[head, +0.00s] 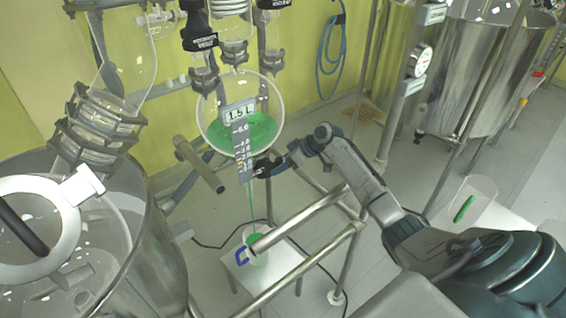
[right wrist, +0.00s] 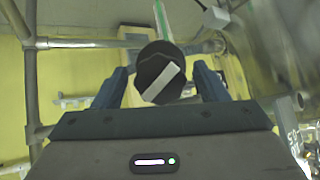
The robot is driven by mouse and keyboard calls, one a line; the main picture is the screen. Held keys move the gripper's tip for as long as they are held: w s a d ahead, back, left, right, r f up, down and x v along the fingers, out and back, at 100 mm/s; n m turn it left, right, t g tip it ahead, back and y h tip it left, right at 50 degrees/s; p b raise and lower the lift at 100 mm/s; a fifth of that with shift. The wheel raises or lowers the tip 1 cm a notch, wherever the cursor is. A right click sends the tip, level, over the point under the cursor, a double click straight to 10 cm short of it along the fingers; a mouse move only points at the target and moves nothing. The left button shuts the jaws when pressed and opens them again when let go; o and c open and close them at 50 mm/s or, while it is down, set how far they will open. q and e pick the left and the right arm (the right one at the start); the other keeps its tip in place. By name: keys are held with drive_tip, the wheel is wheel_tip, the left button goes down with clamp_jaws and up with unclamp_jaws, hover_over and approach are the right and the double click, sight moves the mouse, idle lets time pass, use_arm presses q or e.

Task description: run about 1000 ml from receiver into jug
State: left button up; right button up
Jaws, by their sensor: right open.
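The receiver (head: 214,127) is a round glass vessel holding green liquid, with a 1.5 L label and a graduated scale (head: 241,150) in front. A thin green stream (head: 250,203) runs down below it to the jug. The jug (head: 258,258) has a blue handle and green liquid inside; a metal rail partly hides it. My right gripper (head: 262,168) is at the receiver's outlet. In the right wrist view, a round black valve knob (right wrist: 155,62) with a pale bar set diagonally sits between the open fingers (right wrist: 160,88). My left gripper is not in view.
The jug stands on a small white stand (head: 284,268) among metal frame rails (head: 300,268). A large steel vessel (head: 160,250) is at the left and another (head: 475,75) at the back right.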

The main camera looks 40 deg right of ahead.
drive_tip(key=c, duration=1)
drive_tip(key=shift+m, duration=0.4)
drive_tip(key=m+y, duration=0.1)
drive_tip(key=m, duration=0.3)
drive_tip(key=shift+g, duration=0.3)
drive_tip(key=shift+d+m+y, duration=0.1)
drive_tip(key=shift+m+y, duration=0.7)
drive_tip(key=shift+m, duration=1.3)
drive_tip(key=o, duration=1)
